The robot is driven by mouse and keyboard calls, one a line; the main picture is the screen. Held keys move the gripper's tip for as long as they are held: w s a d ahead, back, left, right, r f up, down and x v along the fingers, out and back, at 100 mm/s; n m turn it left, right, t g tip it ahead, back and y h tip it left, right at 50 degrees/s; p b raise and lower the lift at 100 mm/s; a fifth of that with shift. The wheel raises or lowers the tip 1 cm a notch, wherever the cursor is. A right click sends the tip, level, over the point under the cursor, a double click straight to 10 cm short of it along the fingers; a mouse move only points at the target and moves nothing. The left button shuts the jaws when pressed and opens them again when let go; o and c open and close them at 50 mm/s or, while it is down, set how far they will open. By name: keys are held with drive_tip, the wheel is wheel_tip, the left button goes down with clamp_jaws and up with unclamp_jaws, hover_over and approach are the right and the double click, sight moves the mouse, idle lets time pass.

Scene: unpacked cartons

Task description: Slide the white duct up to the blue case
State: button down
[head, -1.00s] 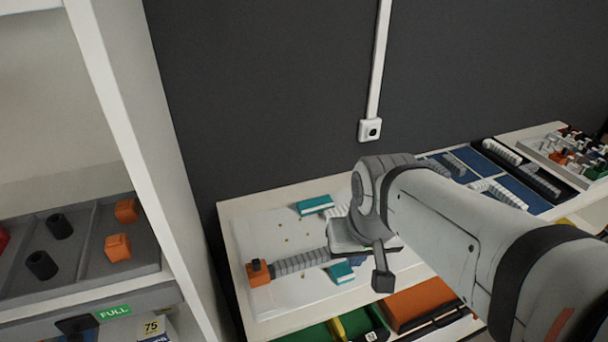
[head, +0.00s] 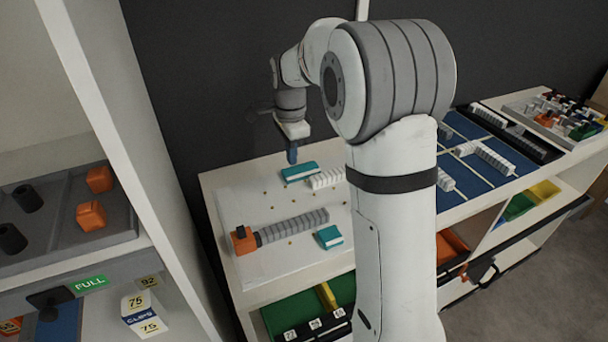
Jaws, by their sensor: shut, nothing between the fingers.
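The white duct (head: 326,179) is a ribbed white piece lying on the white board (head: 238,204). Its right end meets the outline of my arm, so I cannot tell whether it goes on behind. A teal-blue case (head: 300,172) lies at its left end, very close or touching. I cannot tell which one is the blue case. My gripper (head: 292,156) points down, shut and empty, at the board's back, just behind and left of the first teal-blue case.
A grey ribbed duct (head: 292,228) runs from an orange block (head: 243,240) across the board. My arm hides the board's right side. Blue panels (head: 470,160) with white ribbed pieces lie to the right. A shelf upright (head: 110,130) stands at left. The board's left part is clear.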

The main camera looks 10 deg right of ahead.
sight(327, 175)
wheel_tip(327, 175, down, 10)
drive_tip(key=shift+f+p, duration=0.2)
drive_tip(key=shift+p, duration=0.1)
drive_tip(key=d, duration=0.2)
drive_tip(key=shift+w+d+r+p, duration=0.25)
drive_tip(key=shift+w+d+p, duration=0.1)
drive_tip(key=shift+w+d, duration=0.1)
drive_tip(key=shift+d, duration=0.5)
drive_tip(key=d, duration=0.3)
drive_tip(key=w+d, duration=0.1)
drive_tip(key=d, duration=0.2)
drive_tip(key=shift+w+d, duration=0.15)
drive_tip(key=shift+d, duration=0.05)
drive_tip(key=shift+a, duration=0.1)
